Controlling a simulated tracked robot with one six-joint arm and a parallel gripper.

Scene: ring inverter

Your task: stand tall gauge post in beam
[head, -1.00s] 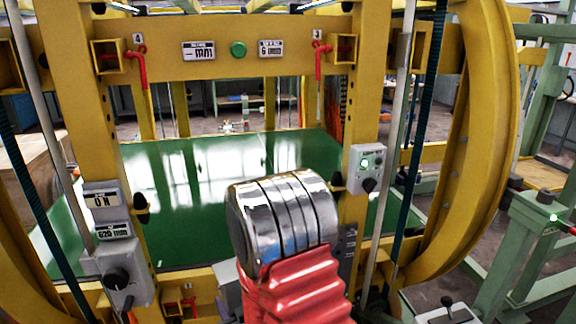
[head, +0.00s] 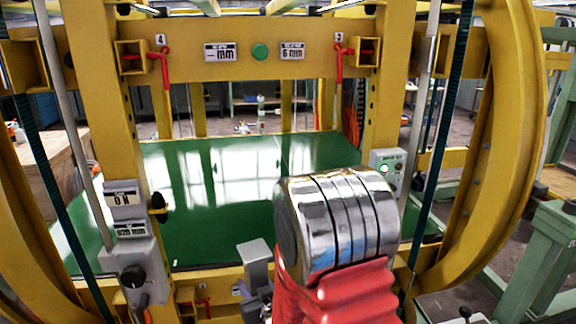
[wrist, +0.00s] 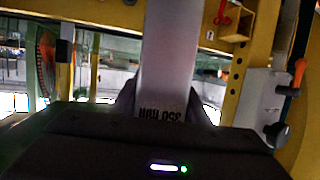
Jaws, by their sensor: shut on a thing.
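In the wrist view, a pale grey gauge post (wrist: 167,60), marked "350 mm" with the lettering upside down, stands between the dark fingers of my gripper (wrist: 165,108). The gripper is shut on it. The post runs up out of the top of the picture, so its far end is hidden. In the head view my red and chrome arm hides most of the gripper; a small grey block shows left of the arm, and I cannot tell whether it is the post. The yellow upper beam (head: 205,72) crosses the frame behind the arm.
A shiny green panel (head: 220,195) lies inside the yellow ring frame. A control box with a dial (head: 133,275) is on the left upright, a smaller box (head: 388,170) on the right. Red-handled pins (head: 163,65) hang at the beam. A green stand (head: 555,240) is at right.

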